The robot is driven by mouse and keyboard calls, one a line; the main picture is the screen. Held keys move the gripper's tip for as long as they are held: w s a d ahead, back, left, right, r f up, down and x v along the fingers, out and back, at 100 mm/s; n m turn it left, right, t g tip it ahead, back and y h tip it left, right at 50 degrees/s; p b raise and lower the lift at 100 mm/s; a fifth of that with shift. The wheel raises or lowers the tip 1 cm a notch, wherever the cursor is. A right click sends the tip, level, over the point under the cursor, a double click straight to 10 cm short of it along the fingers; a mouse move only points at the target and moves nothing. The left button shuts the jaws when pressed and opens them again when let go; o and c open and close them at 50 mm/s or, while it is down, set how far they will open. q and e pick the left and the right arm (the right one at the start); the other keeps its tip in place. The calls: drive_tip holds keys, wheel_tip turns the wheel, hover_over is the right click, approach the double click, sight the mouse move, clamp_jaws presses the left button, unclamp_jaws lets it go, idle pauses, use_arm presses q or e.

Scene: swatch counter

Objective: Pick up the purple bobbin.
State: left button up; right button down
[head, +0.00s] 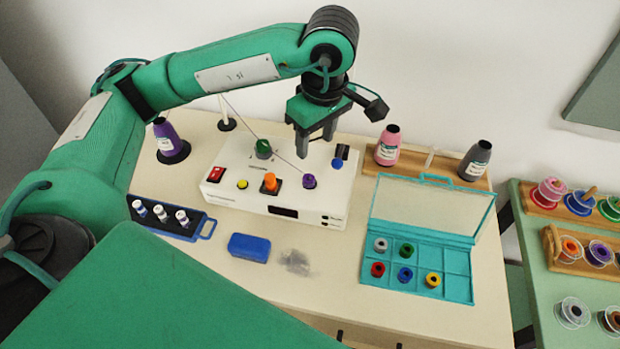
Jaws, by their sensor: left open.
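The small purple bobbin (309,182) stands on top of the white winder box (225,195), near its right end. A thin thread runs to it from the upper left. My left gripper (315,148) points down over the back of the box, above and behind the bobbin in the picture. Its jaws are open, with nothing seen between them. The bobbin is in plain view and the gripper is apart from it. My right gripper is not in view.
The box also carries an orange knob (270,184), a green knob (263,149) and a red switch (215,174). An open teal case (457,287) with several bobbins lies to the right. A blue block (248,248) lies in front. A purple thread cone (166,134) stands left.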

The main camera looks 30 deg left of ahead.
use_arm(q)
drive_tip(key=p, duration=0.1)
hover_over(309, 179)
drive_tip(key=s+d, duration=0.1)
wheel_tip(309, 179, down, 7)
drive_tip(key=shift+d+f, duration=0.15)
drive_tip(key=shift+f, duration=0.05)
drive_tip(key=f, duration=0.1)
drive_tip(key=f+p, duration=0.1)
drive_tip(key=w+a+f+p, duration=0.1)
drive_tip(key=f, duration=0.1)
drive_tip(key=shift+a+f, duration=0.1)
drive_tip(key=shift+f, duration=0.45)
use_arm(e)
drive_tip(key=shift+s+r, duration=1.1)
use_arm(q)
clamp_jaws()
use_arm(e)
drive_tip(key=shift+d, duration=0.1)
